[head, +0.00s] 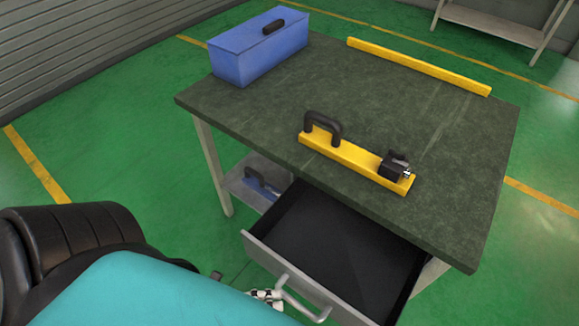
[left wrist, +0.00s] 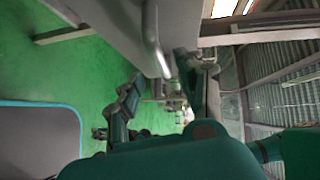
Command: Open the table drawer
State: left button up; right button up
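The table drawer (head: 335,245) is pulled well out from under the dark table top and looks empty inside. Its grey front panel carries a metal bar handle (head: 300,297); the handle also shows in the left wrist view (left wrist: 154,42). My left gripper (head: 268,296) is at the left end of the handle, mostly hidden behind my turquoise body part. In the left wrist view its fingers (left wrist: 165,92) are spread apart, close to the handle's end. I cannot tell whether they touch it. My right gripper is in neither view.
On the table (head: 420,120) are a blue toolbox (head: 255,55), a yellow bar with a black handle (head: 345,155) and a long yellow strip (head: 420,67). A lower shelf (head: 243,188) holds a blue item. Green floor is clear left of the table.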

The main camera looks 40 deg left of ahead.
pick_arm(q)
jog(key=f+v, duration=0.1)
jog(key=v, duration=0.5)
jog(key=shift+s+r, duration=0.15)
jog(key=shift+r, duration=0.35)
jog(key=shift+a, duration=0.1)
